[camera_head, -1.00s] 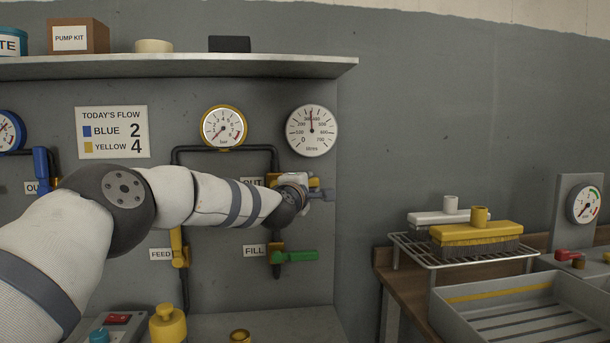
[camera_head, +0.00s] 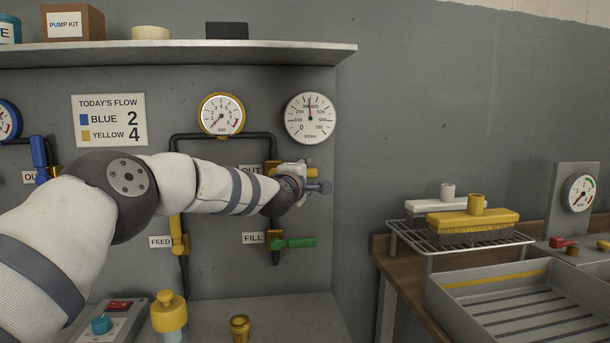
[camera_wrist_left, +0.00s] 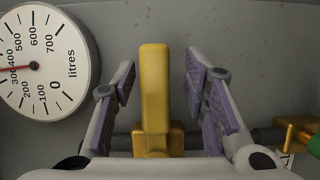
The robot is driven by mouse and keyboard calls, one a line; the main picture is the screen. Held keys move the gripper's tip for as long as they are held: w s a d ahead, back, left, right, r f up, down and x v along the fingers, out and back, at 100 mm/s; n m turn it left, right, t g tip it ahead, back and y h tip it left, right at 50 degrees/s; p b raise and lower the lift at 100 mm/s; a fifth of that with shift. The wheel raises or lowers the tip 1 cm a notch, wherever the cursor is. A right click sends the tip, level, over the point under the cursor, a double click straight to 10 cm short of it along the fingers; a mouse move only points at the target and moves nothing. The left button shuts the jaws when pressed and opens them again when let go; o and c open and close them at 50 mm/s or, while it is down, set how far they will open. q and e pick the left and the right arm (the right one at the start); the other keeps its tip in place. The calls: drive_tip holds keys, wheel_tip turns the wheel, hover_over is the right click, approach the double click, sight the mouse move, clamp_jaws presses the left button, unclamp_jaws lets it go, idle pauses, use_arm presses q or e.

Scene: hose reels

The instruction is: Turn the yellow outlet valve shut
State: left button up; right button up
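The yellow outlet valve handle (camera_head: 312,174) points right from the black pipe beside the OUT label (camera_head: 250,168). In the left wrist view the yellow handle (camera_wrist_left: 155,88) stands between the two purple-padded fingers of my left gripper (camera_wrist_left: 165,95). Gaps show on both sides of the handle, wider on the right finger's side, so the gripper is open around it and not clamped. In the head view my left gripper (camera_head: 314,178) is at the valve; its wrist hides the valve body. My right gripper is not in view.
A green-handled FILL valve (camera_head: 293,243) sits below, and a yellow FEED valve (camera_head: 178,235) lower left. A litres gauge (camera_head: 310,118) and a yellow-rimmed bar gauge (camera_head: 221,115) are above, under a shelf (camera_head: 250,55). A brush rack (camera_head: 460,240) stands right.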

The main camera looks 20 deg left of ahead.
use_arm(q)
drive_tip(key=shift+r, duration=0.1)
drive_tip(key=s+d, duration=0.2)
drive_tip(key=s, duration=1)
